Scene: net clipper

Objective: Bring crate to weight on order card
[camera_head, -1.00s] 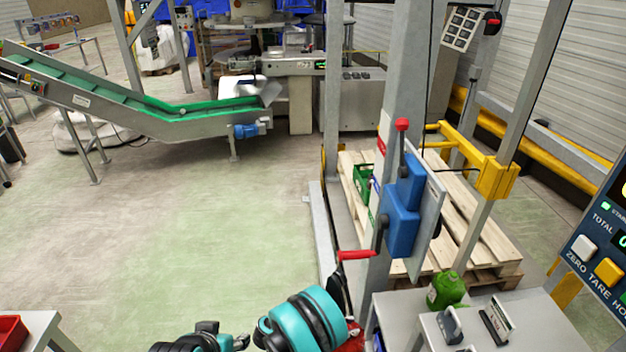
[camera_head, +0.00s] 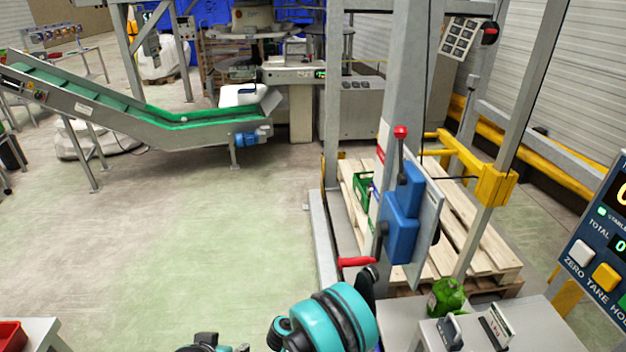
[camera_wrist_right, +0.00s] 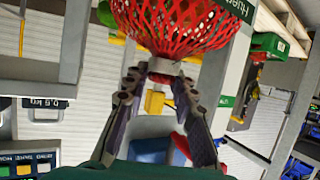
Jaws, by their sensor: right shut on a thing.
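My right gripper (camera_wrist_right: 160,88) has its fingers closed on the end of a red net (camera_wrist_right: 180,22), which spreads out beyond the fingertips in the right wrist view. In the head view my right wrist hides the net. A green crate (camera_head: 363,192) is on the wooden pallet behind the blue machine part; a green crate also shows in the wrist view (camera_wrist_right: 270,45). A small card (camera_head: 496,322) stands on the front-right table; a card reading 0.6 kg (camera_wrist_right: 45,103) shows in the wrist view. My left gripper (camera_head: 208,346) is cut off at the bottom edge, its fingers unclear.
A blue machine part (camera_head: 403,225) with a red-knobbed lever and a red handle (camera_head: 356,262) stands just beyond my right gripper. A green bundle (camera_head: 447,297) is on the right table. The scale panel (camera_head: 605,240) is at right. A red bin (camera_head: 12,335) is lower left. Open floor lies centre-left.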

